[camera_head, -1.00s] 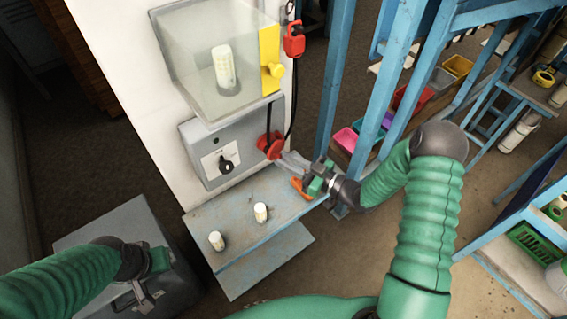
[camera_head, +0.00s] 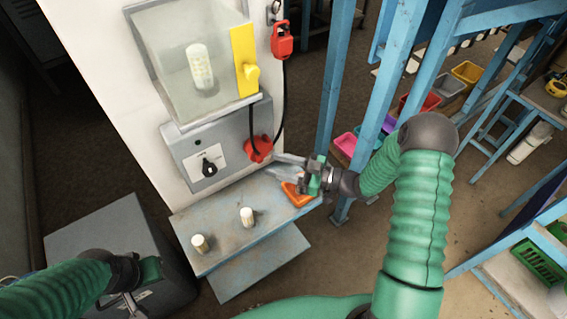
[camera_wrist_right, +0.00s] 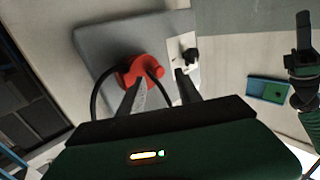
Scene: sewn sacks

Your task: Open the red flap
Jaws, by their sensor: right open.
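The red flap (camera_head: 259,149) is a round red piece on the front of a grey box under a clear case, with a black cable by it. It also shows in the right wrist view (camera_wrist_right: 140,71), beyond my fingers. Whether it is raised at all is too small to tell. My right gripper (camera_head: 283,167) is open, to the right of the red flap and a little below it; its spread fingers show in the wrist view (camera_wrist_right: 158,90). I cannot tell if a finger touches the flap. My left gripper (camera_head: 125,298) is at the lower left by a grey case; its jaws are unclear.
A black knob (camera_head: 209,167) is left of the flap. A red padlock-like piece (camera_head: 282,40) hangs above on the cable. A blue-edged shelf (camera_head: 222,232) below holds two white cylinders (camera_head: 247,216). An orange piece (camera_head: 296,194) is below my right gripper. Blue posts (camera_head: 335,90) stand to the right.

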